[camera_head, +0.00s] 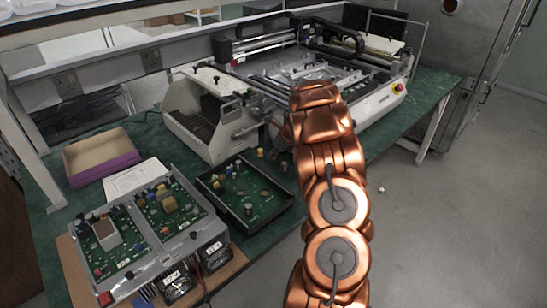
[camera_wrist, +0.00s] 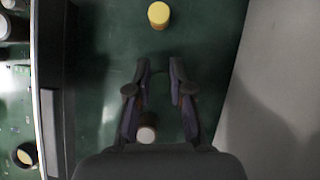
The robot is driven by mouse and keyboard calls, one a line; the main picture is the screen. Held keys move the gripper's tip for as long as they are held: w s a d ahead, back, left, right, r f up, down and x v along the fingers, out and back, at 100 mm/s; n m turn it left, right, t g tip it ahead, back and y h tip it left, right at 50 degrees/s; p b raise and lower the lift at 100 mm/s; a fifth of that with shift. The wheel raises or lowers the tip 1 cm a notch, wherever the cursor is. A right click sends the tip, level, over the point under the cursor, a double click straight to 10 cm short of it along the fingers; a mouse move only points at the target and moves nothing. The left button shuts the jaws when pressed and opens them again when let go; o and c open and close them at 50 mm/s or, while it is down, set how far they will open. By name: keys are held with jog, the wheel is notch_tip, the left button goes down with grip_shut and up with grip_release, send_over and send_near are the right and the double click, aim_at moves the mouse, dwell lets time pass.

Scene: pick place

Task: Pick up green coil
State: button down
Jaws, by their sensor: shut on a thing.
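My gripper (camera_wrist: 160,68) shows in the wrist view over the green tabletop (camera_wrist: 105,30), shut with a gap between its fingers. I cannot make out the thing it is shut on; the gap looks dark green, like the table. A dark cylinder with a pale top (camera_wrist: 146,133) shows between the finger bases. A yellow cylinder (camera_wrist: 158,15) stands apart, beyond the fingertips. I cannot pick out a green coil for certain in either view. In the head view my arm hides the gripper.
A black tray (camera_head: 287,203) with a green board and small parts lies left of my arm. A grey circuit-board unit (camera_head: 172,253), a purple-edged box (camera_head: 105,175) and a large white machine (camera_head: 205,140) crowd the table. The floor (camera_head: 440,240) at right is largely clear.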

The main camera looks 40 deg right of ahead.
notch_tip(320, 180, up, 10)
jog(key=r+b, duration=0.1)
jog(key=s+a+b, duration=0.5)
jog(key=s+a, duration=0.8)
jog(key=a, duration=0.1)
jog(key=shift+s+f, duration=0.3)
dwell(0.5)
